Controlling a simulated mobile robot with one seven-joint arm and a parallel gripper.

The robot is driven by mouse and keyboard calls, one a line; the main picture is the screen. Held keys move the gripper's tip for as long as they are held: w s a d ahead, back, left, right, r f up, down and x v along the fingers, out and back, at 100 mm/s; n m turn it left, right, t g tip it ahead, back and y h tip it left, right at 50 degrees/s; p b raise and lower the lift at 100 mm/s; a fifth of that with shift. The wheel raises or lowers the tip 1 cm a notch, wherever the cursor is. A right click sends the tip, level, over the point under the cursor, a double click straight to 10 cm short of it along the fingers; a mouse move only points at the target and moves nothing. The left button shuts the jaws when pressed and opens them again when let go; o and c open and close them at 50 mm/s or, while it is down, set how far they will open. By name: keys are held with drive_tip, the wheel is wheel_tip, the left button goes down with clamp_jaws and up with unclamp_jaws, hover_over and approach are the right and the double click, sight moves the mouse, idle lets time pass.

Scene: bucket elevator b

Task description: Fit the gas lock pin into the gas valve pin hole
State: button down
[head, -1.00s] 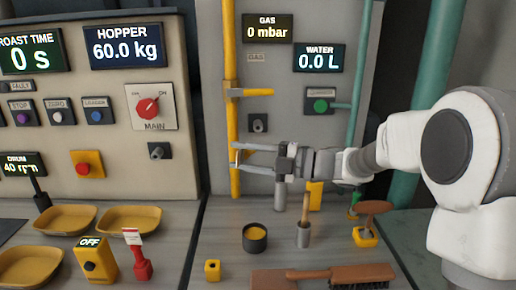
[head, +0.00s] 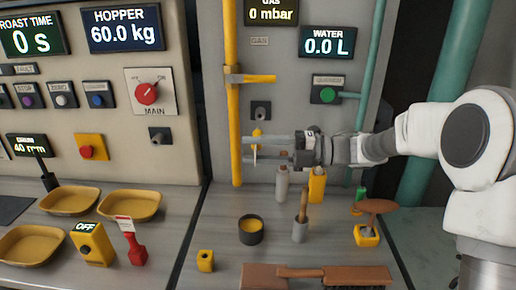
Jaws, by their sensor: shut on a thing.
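My gripper (head: 251,149) reaches in from the right, in front of the grey panel. It is shut on a small upright pin (head: 256,133) with a yellow top and a thin pale shaft, which I take to be the gas lock pin. The gas valve (head: 234,78) is on the vertical yellow pipe, with its yellow handle (head: 259,79) pointing right. The gripper and pin are below the handle and a little right of the pipe, apparently apart from the valve. The valve's pin hole is too small to make out.
A small dark box (head: 261,110) is on the panel just above the pin. Below, the counter holds a grey bottle (head: 282,184), a yellow container (head: 317,186), a dark cup (head: 250,230), a brush (head: 355,277) and a yellow block (head: 205,261).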

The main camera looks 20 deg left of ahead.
sight(258, 134)
drive_tip(key=shift+f+b, duration=0.1)
drive_tip(key=shift+b, duration=0.2)
drive_tip(key=shift+w+a, duration=0.15)
drive_tip(key=shift+w, duration=0.35)
drive_tip(key=shift+w+a+p, duration=0.25)
drive_tip(key=shift+w+p, duration=0.15)
drive_tip(key=shift+w, duration=0.75)
drive_tip(key=shift+w+a+p, duration=0.25)
drive_tip(key=shift+w+p, duration=0.1)
drive_tip(key=shift+w, duration=0.85)
drive_tip(key=shift+b, duration=0.6)
drive_tip(key=shift+w+a+p, duration=0.2)
drive_tip(key=shift+w+p, duration=0.15)
drive_tip(key=shift+w, duration=0.4)
drive_tip(key=shift+w+a+p, duration=0.15)
drive_tip(key=shift+w+p, duration=0.15)
drive_tip(key=shift+w, duration=0.4)
drive_tip(key=shift+w+a+p, duration=0.2)
drive_tip(key=shift+w+p, duration=0.15)
drive_tip(key=shift+w, duration=0.4)
drive_tip(key=shift+c, duration=1.7)
unclamp_jaws()
drive_tip(key=shift+w, duration=0.1)
